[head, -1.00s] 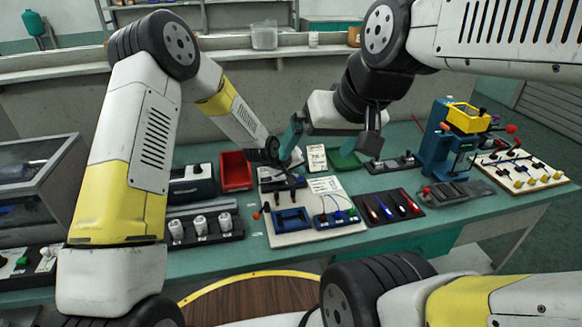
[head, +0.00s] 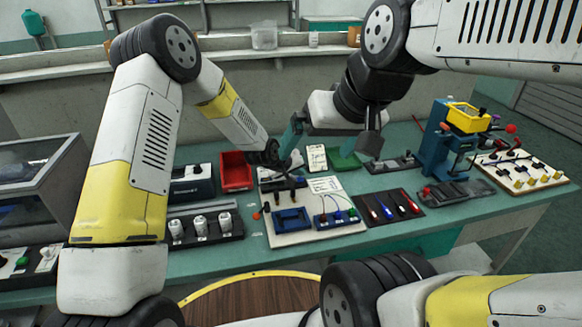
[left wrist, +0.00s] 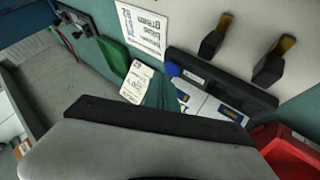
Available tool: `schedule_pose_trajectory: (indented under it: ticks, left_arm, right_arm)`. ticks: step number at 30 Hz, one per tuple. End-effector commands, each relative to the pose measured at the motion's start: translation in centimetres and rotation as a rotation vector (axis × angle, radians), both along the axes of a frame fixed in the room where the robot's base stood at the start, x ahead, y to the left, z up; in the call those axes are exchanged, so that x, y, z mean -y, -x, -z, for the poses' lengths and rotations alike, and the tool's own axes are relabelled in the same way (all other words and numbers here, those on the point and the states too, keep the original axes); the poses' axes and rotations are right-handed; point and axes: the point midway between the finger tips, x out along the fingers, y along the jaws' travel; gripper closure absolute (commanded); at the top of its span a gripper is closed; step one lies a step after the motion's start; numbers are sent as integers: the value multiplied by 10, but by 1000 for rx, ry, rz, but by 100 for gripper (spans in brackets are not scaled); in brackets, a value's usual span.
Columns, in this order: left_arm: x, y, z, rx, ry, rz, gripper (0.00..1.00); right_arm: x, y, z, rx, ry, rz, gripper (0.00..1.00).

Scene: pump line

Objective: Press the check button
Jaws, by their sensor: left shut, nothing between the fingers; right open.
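A dark device (left wrist: 225,84) with a light face and a round blue button (left wrist: 173,69) at one end shows in the left wrist view. In the head view the device (head: 282,184) sits at the back of the white board, partly hidden by my left gripper. My left gripper (head: 291,172) is shut and empty, pointing down over that device. Its teal fingertip (left wrist: 161,93) shows close to the blue button in the left wrist view; I cannot tell whether they touch. My right gripper (head: 331,143) is open and empty above the back of the bench.

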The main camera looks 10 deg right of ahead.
Motion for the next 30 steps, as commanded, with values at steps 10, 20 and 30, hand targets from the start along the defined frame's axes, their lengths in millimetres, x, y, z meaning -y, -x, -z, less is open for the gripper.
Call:
schedule_pose_trajectory:
  ticks: [10,20,30]
  left_arm:
    - [0,0,0,1,0,-1,100]
    - [0,0,4,1,0,-1,100]
    - [0,0,7,1,0,0,100]
  right_arm:
    - [0,0,0,0,0,0,0]
    - [0,0,0,0,0,0,0]
    - [0,0,0,0,0,0,0]
